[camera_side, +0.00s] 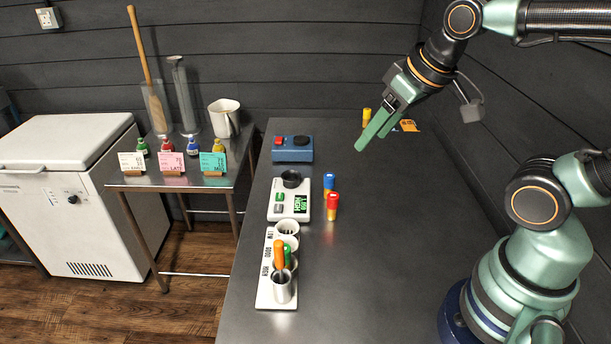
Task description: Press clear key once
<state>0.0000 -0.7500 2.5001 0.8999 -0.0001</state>
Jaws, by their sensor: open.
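A white meter (274,213) stands on the dark worktop, with a black round cup (292,179) at its far end. Its lit green display (300,203) shows a reading with a word like HIGH. Two small keys, an upper key (280,197) and a lower key (279,208), sit left of the display. Their labels are too small to read, so I cannot tell which is the clear key. My gripper (373,138) is open and empty, with green fingers pointing down-left. It is above the worktop, up and right of the meter, touching nothing visible.
A blue box (293,156) with a red button and black knob stands behind the meter. Blue-capped (329,182) and red-capped (332,204) vials stand close right. A white rack (263,286) holding cups and orange- and green-handled tools is in front. The worktop's middle is clear.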

